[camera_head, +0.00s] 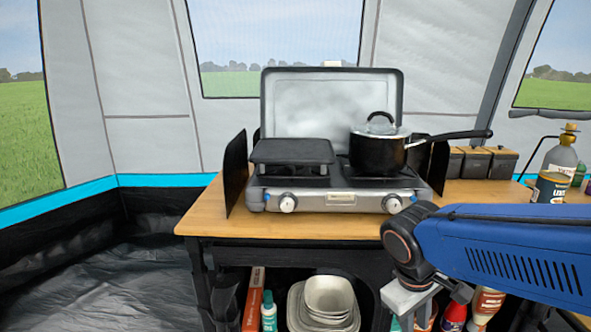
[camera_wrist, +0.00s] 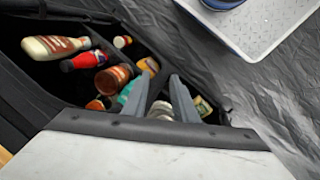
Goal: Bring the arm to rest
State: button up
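My gripper (camera_wrist: 161,86) shows in the wrist view as two grey fingers with a gap between them. It is open, and nothing is held between the fingers. In the head view my blue arm reaches in from the right. The gripper's pale body hangs down in front of the table's front edge, at the lower right, and its fingertips are not clear there.
A wooden table (camera_head: 212,213) carries a two-burner stove (camera_head: 340,199) with a black lidded pot (camera_head: 377,154). A bottle (camera_head: 553,170) stands at the right. Below are stacked bowls (camera_head: 330,295) and several bottles, including a red one (camera_wrist: 84,60). Floor at left is clear.

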jog(key=s+d+r+m+t+y, duration=0.2)
jog(key=s+d+r+m+t, duration=0.1)
jog(key=s+d+m, duration=0.1)
jog(key=shift+s+m+t+y, duration=0.3)
jog(key=shift+s+m, duration=0.4)
jog(key=shift+s, duration=0.7)
